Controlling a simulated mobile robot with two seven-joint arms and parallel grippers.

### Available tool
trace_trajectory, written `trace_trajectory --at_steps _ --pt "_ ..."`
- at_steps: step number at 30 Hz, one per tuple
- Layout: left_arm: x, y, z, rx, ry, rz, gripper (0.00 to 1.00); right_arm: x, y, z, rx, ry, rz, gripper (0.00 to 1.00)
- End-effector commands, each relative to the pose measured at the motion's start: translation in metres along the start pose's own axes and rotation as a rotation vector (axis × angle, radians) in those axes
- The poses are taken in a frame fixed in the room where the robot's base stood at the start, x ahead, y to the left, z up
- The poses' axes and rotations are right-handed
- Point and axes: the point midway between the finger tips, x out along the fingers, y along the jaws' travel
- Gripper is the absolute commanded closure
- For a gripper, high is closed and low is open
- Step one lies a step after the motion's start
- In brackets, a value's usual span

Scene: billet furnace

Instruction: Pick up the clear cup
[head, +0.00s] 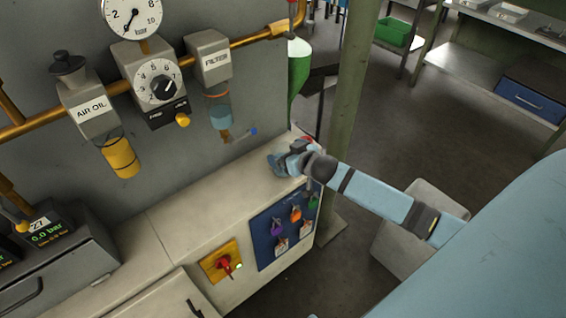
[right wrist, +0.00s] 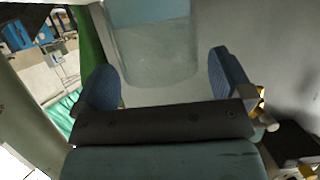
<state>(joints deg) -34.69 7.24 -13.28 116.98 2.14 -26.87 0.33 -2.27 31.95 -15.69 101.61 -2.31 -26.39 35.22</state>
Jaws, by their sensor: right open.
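A clear cup (right wrist: 155,62) with a bluish upper part shows at the top of the right wrist view, its upper end cut off by the frame. It lies between the two blue finger pads of my right gripper (right wrist: 163,80), with a gap on each side. In the head view my right gripper (head: 282,162) is open, just above the right end of the beige cabinet top. I cannot make out a separate cup there. The filter unit (head: 211,58) has a clear bowl (head: 219,110) up and left of the gripper; I cannot tell whether this is the same cup. My left gripper is out of view.
The beige cabinet (head: 185,222) carries a red rotary switch (head: 224,263) and a blue lockout board (head: 268,240). An air oil unit (head: 93,100) and brass pipes (head: 255,40) are on the grey panel. A green post (head: 345,90) stands behind my right arm. The floor beyond is open.

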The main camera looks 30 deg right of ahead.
Motion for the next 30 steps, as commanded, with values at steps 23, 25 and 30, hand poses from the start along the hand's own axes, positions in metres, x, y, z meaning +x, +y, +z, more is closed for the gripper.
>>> trace_trajectory --at_steps 23,25,30 --pt "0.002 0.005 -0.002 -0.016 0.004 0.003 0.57 0.021 0.000 0.001 0.000 -0.001 0.000 0.68" --pt "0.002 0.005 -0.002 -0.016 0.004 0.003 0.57 0.021 0.000 0.001 0.000 -0.001 0.000 0.68" --pt "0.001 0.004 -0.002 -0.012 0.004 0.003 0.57 0.020 0.000 -0.002 0.000 0.000 0.000 0.68"
